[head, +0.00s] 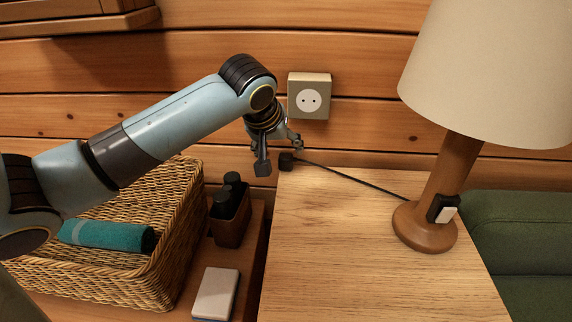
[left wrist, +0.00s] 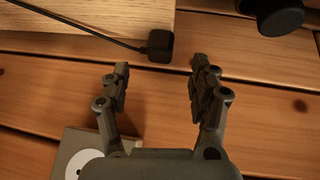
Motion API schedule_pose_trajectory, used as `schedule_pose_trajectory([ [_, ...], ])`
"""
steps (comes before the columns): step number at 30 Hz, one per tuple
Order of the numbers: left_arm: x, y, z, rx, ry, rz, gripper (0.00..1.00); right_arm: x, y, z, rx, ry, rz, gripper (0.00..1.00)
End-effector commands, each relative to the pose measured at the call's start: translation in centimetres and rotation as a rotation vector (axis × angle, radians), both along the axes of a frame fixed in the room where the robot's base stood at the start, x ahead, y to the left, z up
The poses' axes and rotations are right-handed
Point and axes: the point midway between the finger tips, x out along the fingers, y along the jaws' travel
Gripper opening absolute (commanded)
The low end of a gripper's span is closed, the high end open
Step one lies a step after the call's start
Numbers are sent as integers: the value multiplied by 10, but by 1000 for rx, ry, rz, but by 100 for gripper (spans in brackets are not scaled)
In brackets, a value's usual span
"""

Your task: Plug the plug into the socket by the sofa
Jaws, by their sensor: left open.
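The black plug (head: 286,161) lies at the back left corner of the wooden side table (head: 345,262), its cable (head: 350,181) running right toward the lamp. The plug (left wrist: 160,45) and cable (left wrist: 72,28) also show in the left wrist view. The socket (head: 309,97) is a square box with a round white face on the log wall, above the plug; part of it shows in the left wrist view (left wrist: 72,152). My left gripper (head: 279,157) is open and empty, just left of and above the plug, apart from it (left wrist: 157,72). My right gripper is not in view.
A table lamp (head: 424,225) with a cream shade stands on the table's right. The green sofa (head: 520,240) is at far right. A wicker basket (head: 172,240) with a teal towel (head: 95,234), a wooden holder (head: 231,228) with dark bottles and a pale block (head: 215,292) are left of the table.

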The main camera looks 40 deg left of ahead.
Motion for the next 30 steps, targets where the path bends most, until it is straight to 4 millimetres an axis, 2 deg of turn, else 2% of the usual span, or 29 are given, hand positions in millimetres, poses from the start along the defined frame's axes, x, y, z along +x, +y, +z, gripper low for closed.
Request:
schedule_pose_trajectory([
  [7,1,0,-1,1,-1,0,62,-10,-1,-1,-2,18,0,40],
  [11,8,4,-16,1,2,1,62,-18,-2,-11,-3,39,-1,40],
  [14,17,9,-31,-1,2,0,62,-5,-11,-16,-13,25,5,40],
  [18,24,11,-42,-1,2,0,62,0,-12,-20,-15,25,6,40],
  [30,26,12,-42,0,-1,-1,62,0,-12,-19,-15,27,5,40],
])
